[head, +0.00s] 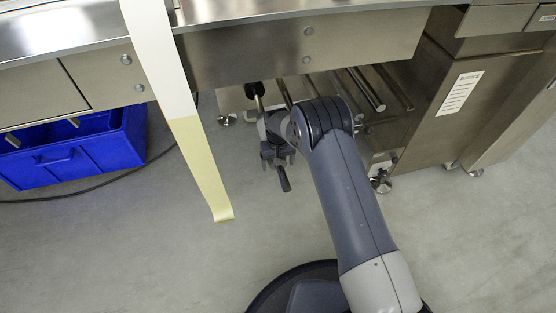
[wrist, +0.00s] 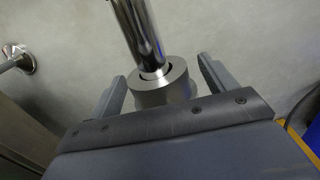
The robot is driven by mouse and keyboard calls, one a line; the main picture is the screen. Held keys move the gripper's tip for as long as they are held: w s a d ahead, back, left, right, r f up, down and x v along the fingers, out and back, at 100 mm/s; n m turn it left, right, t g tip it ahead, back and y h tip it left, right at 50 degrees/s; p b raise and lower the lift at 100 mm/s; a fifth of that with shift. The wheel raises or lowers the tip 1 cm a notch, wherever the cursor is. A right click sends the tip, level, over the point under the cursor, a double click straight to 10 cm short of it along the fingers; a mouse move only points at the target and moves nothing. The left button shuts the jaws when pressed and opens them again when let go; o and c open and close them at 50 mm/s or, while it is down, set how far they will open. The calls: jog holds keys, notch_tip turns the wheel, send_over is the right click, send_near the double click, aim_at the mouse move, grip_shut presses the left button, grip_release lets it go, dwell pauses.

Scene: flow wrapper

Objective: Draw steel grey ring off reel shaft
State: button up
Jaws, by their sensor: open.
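In the wrist view, a bright polished reel shaft (wrist: 138,36) comes down from the top edge. A steel grey ring (wrist: 163,96) sits around its near end, with a dark gap showing between the ring's bore and the shaft. My gripper (wrist: 161,70) is open, one finger left of the ring and one right of it. I see space between the ring and each finger. The gripper's body hides the ring's lower side. In the head view my gripper (head: 280,165) is below the machine's front panel, and I cannot make out the ring there.
Several metal bars (head: 366,90) stick out under the machine panel (head: 300,45). A white and yellow film strip (head: 205,165) hangs left of my gripper. A blue crate (head: 85,155) stands at the left, and a steel cabinet (head: 455,105) at the right. The floor in front is open.

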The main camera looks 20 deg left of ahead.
aim_at(284, 177)
jog(key=shift+c, duration=0.3)
jog(key=c, duration=1)
jog(key=shift+r, duration=0.15)
jog(key=shift+s+d+p, duration=0.45)
jog(key=shift+s+d, duration=0.15)
jog(key=shift+s, duration=0.35)
jog(key=shift+s+d+p, duration=0.45)
jog(key=shift+s+d, duration=0.1)
jog(key=shift+s, duration=0.4)
jog(key=shift+s+d+p, duration=0.45)
jog(key=shift+s+d, duration=0.15)
jog(key=shift+s, duration=0.35)
jog(key=shift+s+d, duration=0.2)
jog(key=shift+s, duration=0.15)
